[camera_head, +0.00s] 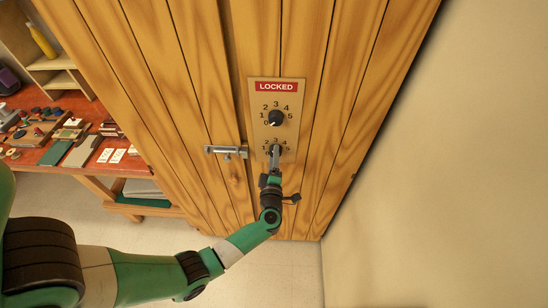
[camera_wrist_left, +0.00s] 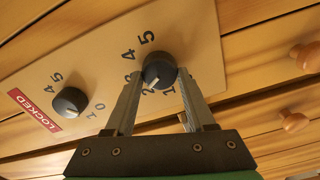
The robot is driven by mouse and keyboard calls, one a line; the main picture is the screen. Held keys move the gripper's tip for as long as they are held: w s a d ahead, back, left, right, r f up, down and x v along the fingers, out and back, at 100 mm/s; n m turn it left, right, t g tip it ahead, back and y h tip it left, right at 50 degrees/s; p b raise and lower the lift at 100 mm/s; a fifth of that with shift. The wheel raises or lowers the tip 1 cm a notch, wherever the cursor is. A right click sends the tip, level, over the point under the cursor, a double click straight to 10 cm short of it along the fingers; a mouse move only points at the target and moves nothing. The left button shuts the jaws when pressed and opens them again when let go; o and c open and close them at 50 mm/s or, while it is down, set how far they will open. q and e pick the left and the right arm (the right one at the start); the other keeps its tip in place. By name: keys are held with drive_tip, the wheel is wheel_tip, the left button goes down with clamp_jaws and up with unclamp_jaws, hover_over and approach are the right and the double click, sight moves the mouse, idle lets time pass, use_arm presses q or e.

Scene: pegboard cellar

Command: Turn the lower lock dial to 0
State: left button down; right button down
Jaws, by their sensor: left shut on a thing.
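The lower lock dial (camera_wrist_left: 158,72) is a dark round knob with a white pointer mark, on a tan plate (camera_wrist_left: 100,50) with printed numbers. In the left wrist view its mark points roughly toward the 2. My left gripper (camera_wrist_left: 160,78) is shut on this dial, one finger on each side. In the head view my left gripper (camera_head: 275,150) covers most of the lower dial and some numbers. The upper dial (camera_head: 276,118) sits above it, untouched, below a red LOCKED label (camera_head: 276,87). My right gripper is not in view.
The plate is on a wooden plank door (camera_head: 330,110). A metal latch (camera_head: 225,151) sits left of the lower dial. A red-topped workbench (camera_head: 60,132) with small items stands at left. A bare wall (camera_head: 450,160) is at right. Wooden knobs (camera_wrist_left: 305,57) show in the wrist view.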

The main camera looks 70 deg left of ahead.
use_arm(q)
drive_tip(key=shift+w+d+f+n+b, duration=0.15)
drive_tip(key=shift+n+b, duration=2.05)
drive_tip(key=shift+n, duration=3.1)
drive_tip(key=shift+w+a+f+n+b, duration=0.15)
drive_tip(key=shift+n+b, duration=2)
drive_tip(key=shift+n, duration=3.15)
drive_tip(key=shift+s+d, duration=0.1)
drive_tip(key=shift+c, duration=1.3)
unclamp_jaws()
